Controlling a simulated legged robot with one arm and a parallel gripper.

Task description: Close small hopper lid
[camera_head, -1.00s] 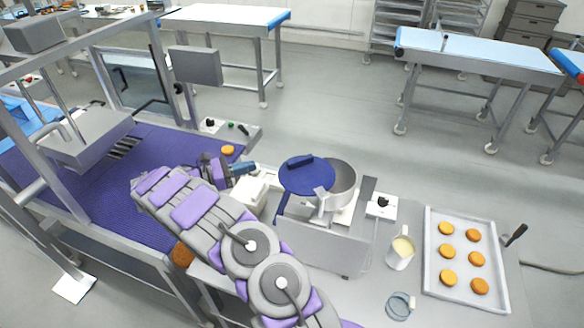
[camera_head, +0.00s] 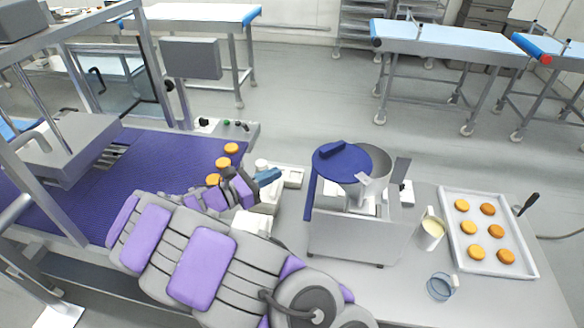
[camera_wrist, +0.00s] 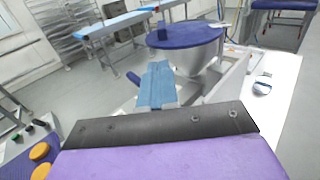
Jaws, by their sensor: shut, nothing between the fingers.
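The small hopper (camera_head: 377,163) is a grey metal bowl on top of a grey machine (camera_head: 358,235). Its round blue lid (camera_head: 341,164) has a darker blue handle bar and covers only the left part of the opening, leaving the right part open. In the wrist view the lid (camera_wrist: 186,34) lies over the hopper bowl (camera_wrist: 200,62), beyond my gripper. My gripper (camera_head: 268,176) is shut and empty, to the left of the machine and apart from the lid. Its blue fingers (camera_wrist: 157,86) show in the wrist view.
A purple conveyor (camera_head: 150,185) with several orange rounds (camera_head: 222,163) lies to the left. A jug (camera_head: 431,232), a clear ring-shaped cup (camera_head: 440,287) and a tray of rounds (camera_head: 528,268) stand to the right. A white device (camera_head: 290,176) is beside my gripper.

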